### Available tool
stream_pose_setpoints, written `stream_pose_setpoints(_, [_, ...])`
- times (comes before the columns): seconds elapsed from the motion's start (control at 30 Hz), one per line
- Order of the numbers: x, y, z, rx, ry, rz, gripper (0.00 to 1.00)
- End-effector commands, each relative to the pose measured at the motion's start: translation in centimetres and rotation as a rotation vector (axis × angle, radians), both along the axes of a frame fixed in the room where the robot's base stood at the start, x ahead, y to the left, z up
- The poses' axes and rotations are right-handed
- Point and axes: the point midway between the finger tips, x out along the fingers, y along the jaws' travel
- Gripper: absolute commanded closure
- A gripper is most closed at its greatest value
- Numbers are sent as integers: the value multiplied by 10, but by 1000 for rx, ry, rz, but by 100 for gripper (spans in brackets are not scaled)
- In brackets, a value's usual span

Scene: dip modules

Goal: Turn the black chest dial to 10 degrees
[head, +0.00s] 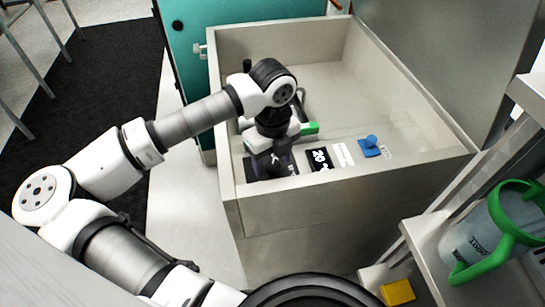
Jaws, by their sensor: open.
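The grey chest (345,205) stands open with a control panel inside its near end. My gripper (268,168) points down over the left part of this panel, at a dark plate (252,170) with partly covered white markings. The black dial cannot be made out; my gripper and wrist cover that spot. The jaws are open, but their fingertips are hard to see, and I cannot tell whether they touch the dial.
The chest walls rise around my wrist. A green piece (309,128) shows beside it. A teal cabinet (190,60) stands behind left. At lower right are a jug with green handle (490,240) and a yellow block (397,292). The chest's far interior looks mostly clear.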

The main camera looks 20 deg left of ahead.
Motion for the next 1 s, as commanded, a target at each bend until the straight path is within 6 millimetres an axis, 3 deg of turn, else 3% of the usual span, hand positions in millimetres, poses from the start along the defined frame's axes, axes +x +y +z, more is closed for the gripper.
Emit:
stream_pose_setpoints(0.37, [0, 0, -8, 0, -1, -1, 41])
stream_pose_setpoints(0.73, [0, 0, -7, 0, -1, -1, 85])
stream_pose_setpoints(1.0, [0, 0, -10, 2, -2, -33, 85])
